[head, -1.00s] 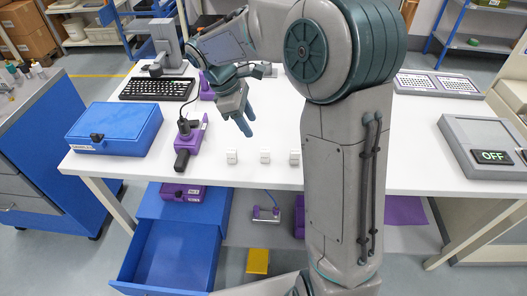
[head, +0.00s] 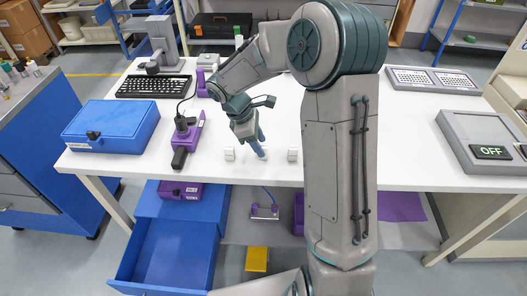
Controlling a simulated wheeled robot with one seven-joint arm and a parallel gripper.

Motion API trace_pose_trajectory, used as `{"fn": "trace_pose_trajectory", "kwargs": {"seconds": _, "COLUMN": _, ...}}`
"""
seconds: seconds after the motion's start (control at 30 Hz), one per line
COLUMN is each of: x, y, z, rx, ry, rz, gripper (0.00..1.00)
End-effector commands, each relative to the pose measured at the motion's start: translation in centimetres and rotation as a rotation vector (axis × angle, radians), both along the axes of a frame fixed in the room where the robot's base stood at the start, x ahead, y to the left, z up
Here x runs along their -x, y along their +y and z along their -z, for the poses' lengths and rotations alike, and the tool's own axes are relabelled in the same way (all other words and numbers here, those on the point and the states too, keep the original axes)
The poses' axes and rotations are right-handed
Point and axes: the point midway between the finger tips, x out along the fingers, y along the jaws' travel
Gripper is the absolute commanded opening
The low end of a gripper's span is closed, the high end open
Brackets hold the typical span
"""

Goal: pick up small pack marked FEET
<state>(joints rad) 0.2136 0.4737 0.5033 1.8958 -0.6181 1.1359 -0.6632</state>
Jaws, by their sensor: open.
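Small white packs sit in a row near the front edge of the white table. The left pack (head: 229,153) and the right pack (head: 292,154) show clearly. The middle pack (head: 259,157) is mostly hidden behind my gripper's fingers. The marking FEET cannot be read on any of them at this size. My gripper (head: 262,149) points down at the middle pack, with its blue fingertips at or just above it. It is open. Whether the fingers touch the pack cannot be told.
A purple tool (head: 186,138) lies left of the packs, with a blue case (head: 112,127) further left. A black keyboard (head: 153,86) is behind. An open blue drawer (head: 167,257) is below the table (head: 400,155).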

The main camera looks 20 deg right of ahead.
Motion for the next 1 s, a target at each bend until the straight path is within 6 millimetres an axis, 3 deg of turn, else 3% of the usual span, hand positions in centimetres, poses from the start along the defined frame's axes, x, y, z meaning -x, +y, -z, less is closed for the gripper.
{"fn": "trace_pose_trajectory", "kwargs": {"seconds": 0.17, "x": 0.2, "y": -1.0, "z": 2.5, "rx": 0.001, "ry": 0.001, "rz": 0.000, "gripper": 0.45}}
{"fn": "trace_pose_trajectory", "kwargs": {"seconds": 0.4, "x": 0.2, "y": -1.1, "z": 2.8, "rx": 0.000, "ry": -0.001, "rz": 0.001, "gripper": 0.45}}
{"fn": "trace_pose_trajectory", "kwargs": {"seconds": 0.57, "x": 0.2, "y": -1.1, "z": 2.8, "rx": 0.000, "ry": -0.001, "rz": 0.001, "gripper": 0.04}}
{"fn": "trace_pose_trajectory", "kwargs": {"seconds": 0.6, "x": 0.2, "y": -1.1, "z": 2.8, "rx": 0.000, "ry": -0.001, "rz": 0.001, "gripper": 0.00}}
{"fn": "trace_pose_trajectory", "kwargs": {"seconds": 1.0, "x": 0.2, "y": -1.1, "z": 2.3, "rx": 0.001, "ry": -0.002, "rz": 0.000, "gripper": 0.00}}
